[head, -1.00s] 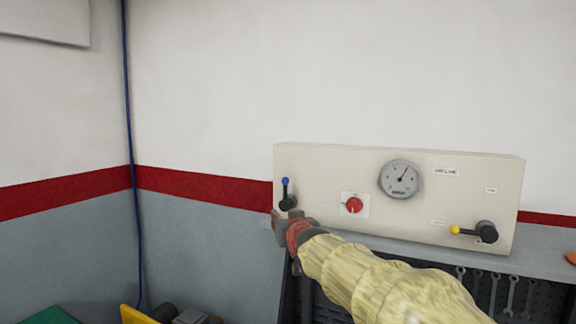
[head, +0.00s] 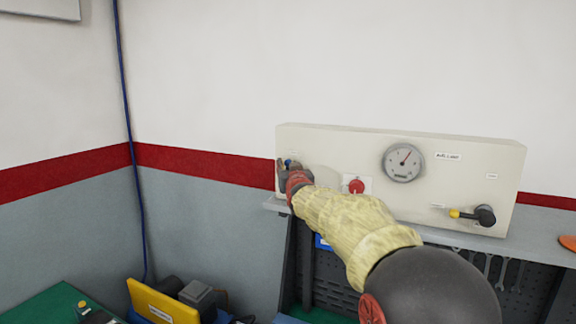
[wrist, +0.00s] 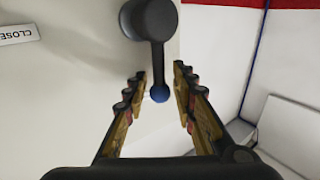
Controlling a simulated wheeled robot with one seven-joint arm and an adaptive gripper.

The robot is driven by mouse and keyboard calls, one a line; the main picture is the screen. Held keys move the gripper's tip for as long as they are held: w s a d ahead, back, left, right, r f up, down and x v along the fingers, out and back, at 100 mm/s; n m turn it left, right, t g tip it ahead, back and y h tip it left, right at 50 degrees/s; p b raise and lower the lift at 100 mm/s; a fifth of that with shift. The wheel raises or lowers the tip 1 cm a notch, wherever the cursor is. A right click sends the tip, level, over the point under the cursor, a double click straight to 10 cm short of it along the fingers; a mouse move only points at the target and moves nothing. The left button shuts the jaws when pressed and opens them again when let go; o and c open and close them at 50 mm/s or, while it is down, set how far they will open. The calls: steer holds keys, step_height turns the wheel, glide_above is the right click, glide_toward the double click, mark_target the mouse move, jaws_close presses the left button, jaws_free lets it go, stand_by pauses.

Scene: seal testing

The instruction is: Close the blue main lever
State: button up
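The blue main lever (wrist: 157,60) has a dark round hub, a dark arm and a blue ball tip. In the wrist view its blue tip (wrist: 159,93) lies between the two fingers of my gripper (wrist: 160,85), with a gap on each side. My gripper is open around the tip. In the head view my gripper (head: 288,170) is at the left end of the cream panel (head: 330,140) and hides most of the lever.
The panel also carries a gauge (head: 403,162), a red knob (head: 356,187) and a yellow-tipped lever (head: 470,214). A "CLOSE" label (wrist: 16,34) shows beside the hub in the wrist view. A grey shelf (head: 550,240) runs under the panel.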

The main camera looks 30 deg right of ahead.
steer(key=shift+w, duration=0.1)
steer(key=shift+c, duration=0.8)
jaws_close()
